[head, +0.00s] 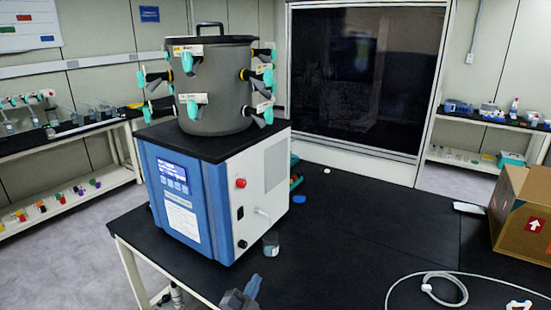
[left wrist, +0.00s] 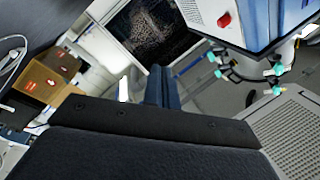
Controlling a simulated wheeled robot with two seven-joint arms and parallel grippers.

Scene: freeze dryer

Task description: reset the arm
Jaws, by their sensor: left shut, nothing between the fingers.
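My left gripper (head: 241,298) shows at the bottom edge of the head view, just in front of the table's front edge area and below the freeze dryer. Its fingers are shut with nothing between them. In the left wrist view its dark fingers (left wrist: 162,88) point away, together and empty. The freeze dryer (head: 222,195) is a blue and white box with a grey chamber (head: 212,100) on top, ringed by teal-handled valves. It also shows in the left wrist view (left wrist: 232,22), tilted. My right gripper is in neither view.
A small glass flask (head: 270,243) stands by the dryer's front right corner. A cardboard box (head: 522,212) is at the right of the black table (head: 370,225). A coiled white cable (head: 440,287) lies at the front right. The table's middle is clear.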

